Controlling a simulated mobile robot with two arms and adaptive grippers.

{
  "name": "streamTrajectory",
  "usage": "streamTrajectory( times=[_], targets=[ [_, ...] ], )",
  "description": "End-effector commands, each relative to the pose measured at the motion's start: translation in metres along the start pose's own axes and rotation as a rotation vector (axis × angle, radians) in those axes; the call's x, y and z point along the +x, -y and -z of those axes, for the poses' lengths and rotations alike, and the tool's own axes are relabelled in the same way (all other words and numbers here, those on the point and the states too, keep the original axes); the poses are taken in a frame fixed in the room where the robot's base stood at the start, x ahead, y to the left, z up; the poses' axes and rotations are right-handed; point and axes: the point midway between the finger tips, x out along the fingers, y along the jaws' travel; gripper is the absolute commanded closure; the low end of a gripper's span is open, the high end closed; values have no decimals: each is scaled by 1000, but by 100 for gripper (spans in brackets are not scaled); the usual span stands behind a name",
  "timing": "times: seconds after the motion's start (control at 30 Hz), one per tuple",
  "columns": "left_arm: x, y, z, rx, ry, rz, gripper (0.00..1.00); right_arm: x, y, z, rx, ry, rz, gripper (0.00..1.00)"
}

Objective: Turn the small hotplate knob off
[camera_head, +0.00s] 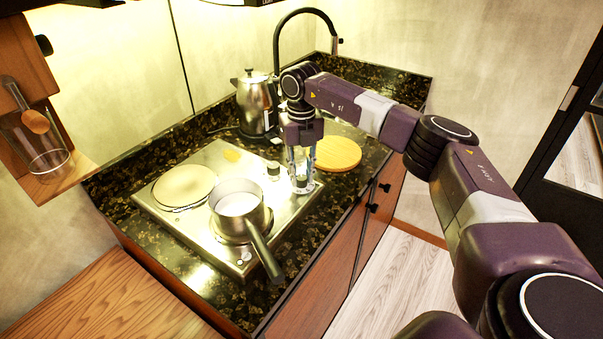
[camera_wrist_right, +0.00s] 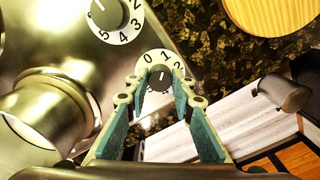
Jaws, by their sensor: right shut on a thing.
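The steel hotplate (camera_head: 222,162) is set on the dark stone counter and has two knobs on its right side. My right gripper (camera_head: 302,168) points down and is shut on the nearer knob, one finger on each side. In the right wrist view, that small hotplate knob (camera_wrist_right: 160,77) sits between the teal fingers of my right gripper (camera_wrist_right: 160,92). Its white dial shows 0, 1 and part of 2. Its light mark points up toward the 0 and 1 side; the exact setting is hard to tell. The other knob (camera_head: 273,170) stands free, apart from the fingers.
A saucepan (camera_head: 238,203) with pale contents sits on the near plate, its handle over the front edge. A bare round plate (camera_head: 183,186) lies left. A kettle (camera_head: 256,105) and a round wooden board (camera_head: 338,153) are behind the knobs. A black faucet (camera_head: 277,50) arches at the back.

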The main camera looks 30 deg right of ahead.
Motion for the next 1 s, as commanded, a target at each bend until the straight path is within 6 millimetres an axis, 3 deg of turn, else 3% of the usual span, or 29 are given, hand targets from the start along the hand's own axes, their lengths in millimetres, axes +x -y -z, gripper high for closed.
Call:
streamTrajectory(
  times=[0.6, 1.0],
  targets=[
    [1, 0, 0, 0, 0, 0, 60, -2, 0, -1, -570, 4, 0, 100],
    [2, 0, 0, 0, 0, 0, 60, -2, 0, -1, -812, 5, 1, 100]
  ],
)
